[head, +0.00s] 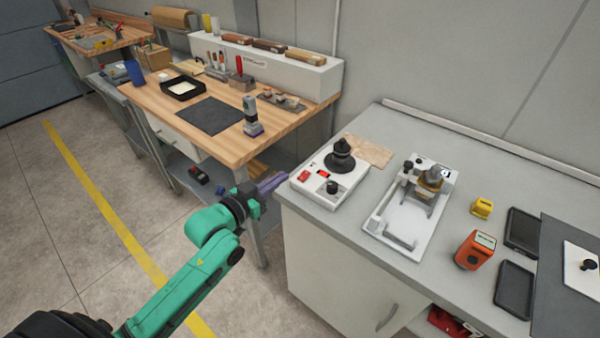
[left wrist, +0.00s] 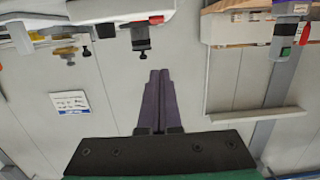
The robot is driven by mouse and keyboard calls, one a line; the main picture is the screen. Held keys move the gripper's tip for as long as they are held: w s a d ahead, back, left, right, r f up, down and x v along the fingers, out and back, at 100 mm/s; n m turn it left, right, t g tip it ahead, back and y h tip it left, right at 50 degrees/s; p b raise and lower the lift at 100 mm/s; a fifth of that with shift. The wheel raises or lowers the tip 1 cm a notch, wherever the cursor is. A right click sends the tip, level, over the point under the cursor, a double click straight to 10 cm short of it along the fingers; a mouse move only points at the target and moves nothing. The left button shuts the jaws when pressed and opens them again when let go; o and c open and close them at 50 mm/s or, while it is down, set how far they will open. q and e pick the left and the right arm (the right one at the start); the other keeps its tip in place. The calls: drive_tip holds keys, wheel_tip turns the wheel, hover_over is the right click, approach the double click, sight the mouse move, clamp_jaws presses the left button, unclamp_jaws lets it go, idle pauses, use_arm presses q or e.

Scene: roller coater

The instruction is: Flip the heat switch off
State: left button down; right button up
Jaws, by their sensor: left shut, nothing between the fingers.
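A white box-shaped unit (head: 343,190) stands at the left end of the grey counter, with a black knobbed part (head: 340,158) on top. Its sloped front carries a red switch (head: 304,176), a second small red element (head: 323,173) and a black knob (head: 333,188). I cannot read any labels or tell the switch position. My left gripper (head: 286,178), with purple fingers, is shut and empty just left of the unit's front-left corner, near the red switch; contact cannot be told. The shut fingers also show in the left wrist view (left wrist: 158,75). My right gripper is not in view.
An orange device (head: 474,250), a yellow block (head: 482,207) and black trays (head: 514,287) lie further right. A wooden workbench (head: 150,105) stands at the back left.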

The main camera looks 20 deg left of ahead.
use_arm(q)
drive_tip(key=p, duration=0.2)
hover_over(301, 179)
drive_tip(key=shift+f, duration=0.4)
wheel_tip(301, 179, down, 3)
drive_tip(key=shift+w+f, duration=0.1)
drive_tip(key=shift+f, duration=0.5)
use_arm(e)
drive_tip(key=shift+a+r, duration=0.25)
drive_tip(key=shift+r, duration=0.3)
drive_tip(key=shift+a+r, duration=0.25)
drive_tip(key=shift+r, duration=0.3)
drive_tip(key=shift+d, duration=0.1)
